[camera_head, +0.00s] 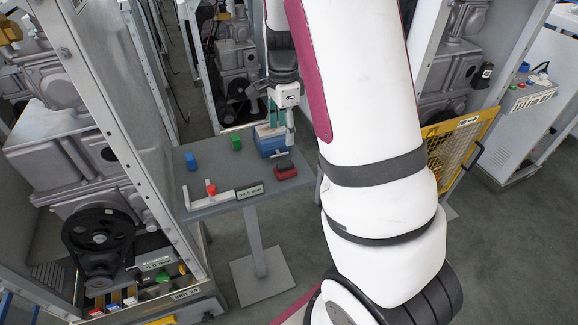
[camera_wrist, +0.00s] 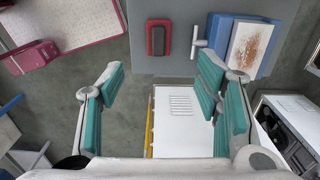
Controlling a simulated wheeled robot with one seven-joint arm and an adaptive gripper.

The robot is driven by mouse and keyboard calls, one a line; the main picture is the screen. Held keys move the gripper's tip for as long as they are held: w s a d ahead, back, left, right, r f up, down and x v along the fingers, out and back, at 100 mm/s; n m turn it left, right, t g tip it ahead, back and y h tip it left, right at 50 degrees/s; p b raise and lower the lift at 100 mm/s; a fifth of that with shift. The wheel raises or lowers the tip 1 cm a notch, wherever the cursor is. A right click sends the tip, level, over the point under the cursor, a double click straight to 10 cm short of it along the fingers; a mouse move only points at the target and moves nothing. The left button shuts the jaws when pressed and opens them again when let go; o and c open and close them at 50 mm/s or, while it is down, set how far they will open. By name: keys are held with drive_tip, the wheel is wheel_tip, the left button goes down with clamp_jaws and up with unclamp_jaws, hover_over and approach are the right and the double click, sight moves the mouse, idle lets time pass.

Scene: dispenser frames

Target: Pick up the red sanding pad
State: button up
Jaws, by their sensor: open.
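The red sanding pad (camera_head: 286,172) lies on the right front part of a small grey table (camera_head: 225,165). My gripper (camera_head: 280,115) is over the back right of the table in the head view. In the wrist view my gripper (camera_wrist: 162,88) is open and empty, with teal finger pads wide apart. The pad appears ahead of the gap between them, apart from both fingers.
A blue box (camera_head: 268,142) stands behind the pad; its brown-stained white top (camera_wrist: 248,45) shows in the wrist view.

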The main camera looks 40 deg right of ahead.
sight(285, 163)
wheel_tip(285, 163, down, 14)
drive_tip(key=shift+s+d+f+p, duration=0.1)
drive_tip(key=shift+p, duration=0.9)
drive_tip(key=c, duration=1.2)
